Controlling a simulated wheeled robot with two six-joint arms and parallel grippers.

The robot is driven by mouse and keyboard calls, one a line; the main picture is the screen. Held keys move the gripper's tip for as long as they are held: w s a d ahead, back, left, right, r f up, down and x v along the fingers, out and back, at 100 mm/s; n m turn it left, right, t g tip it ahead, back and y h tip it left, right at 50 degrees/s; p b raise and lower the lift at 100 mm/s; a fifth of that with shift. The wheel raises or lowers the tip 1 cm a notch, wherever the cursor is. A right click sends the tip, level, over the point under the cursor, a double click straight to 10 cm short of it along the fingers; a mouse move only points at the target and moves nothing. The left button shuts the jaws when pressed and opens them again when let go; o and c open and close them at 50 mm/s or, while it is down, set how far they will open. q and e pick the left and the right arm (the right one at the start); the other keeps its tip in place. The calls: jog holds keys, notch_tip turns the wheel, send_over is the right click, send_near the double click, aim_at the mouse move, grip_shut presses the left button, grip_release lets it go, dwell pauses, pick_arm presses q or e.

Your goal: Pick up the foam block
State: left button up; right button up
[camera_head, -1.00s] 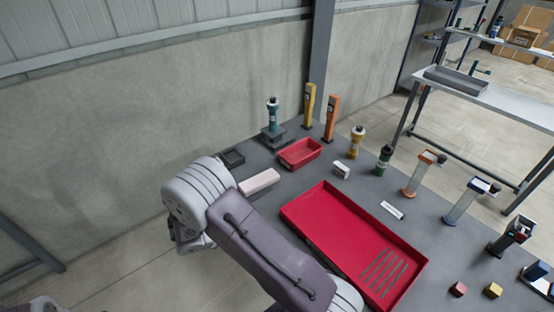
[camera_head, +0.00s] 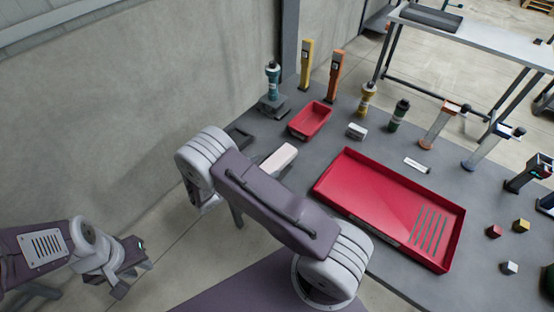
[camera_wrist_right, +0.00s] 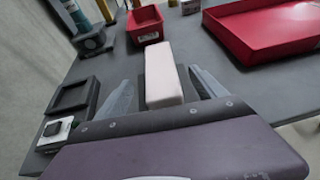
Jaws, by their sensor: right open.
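The foam block (camera_head: 279,159) is a pale pinkish-white bar lying on the grey table, just beyond my right arm in the head view. In the right wrist view the foam block (camera_wrist_right: 162,75) lies lengthwise ahead of the gripper. My right gripper (camera_wrist_right: 163,78) is open and empty, with one finger on each side of the block's near part and visible gaps on both sides. Whether the fingertips are down at block height is unclear. My right arm hides this gripper in the head view. My left gripper (camera_head: 132,275) hangs at the lower left, away from the table; its jaw opening is unclear.
A small red bin (camera_head: 311,120) stands beyond the block, and a large red tray (camera_head: 335,196) lies to its right. A black square tray (camera_wrist_right: 72,97) is left of the gripper. Bottles and upright devices line the table's back. Small cubes (camera_head: 494,231) lie at right.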

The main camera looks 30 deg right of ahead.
aim_at(277, 159)
jog(key=p+x, duration=0.1)
jog(key=x, duration=0.8)
jog(key=shift+r, duration=0.1)
jog(key=shift+a, duration=0.1)
jog(key=c, duration=1.4)
jog(key=shift+r, duration=0.1)
jog(key=shift+r, duration=0.35)
jog(key=r, duration=0.2)
jog(key=d+r, duration=0.1)
jog(key=r, duration=0.1)
jog(key=shift+s+d, duration=0.1)
jog(key=s+d+r, duration=0.1)
jog(key=d+r, duration=0.5)
jog(key=d, duration=0.4)
jog(key=shift+s+d+b, duration=0.2)
jog(key=shift+b, duration=0.25)
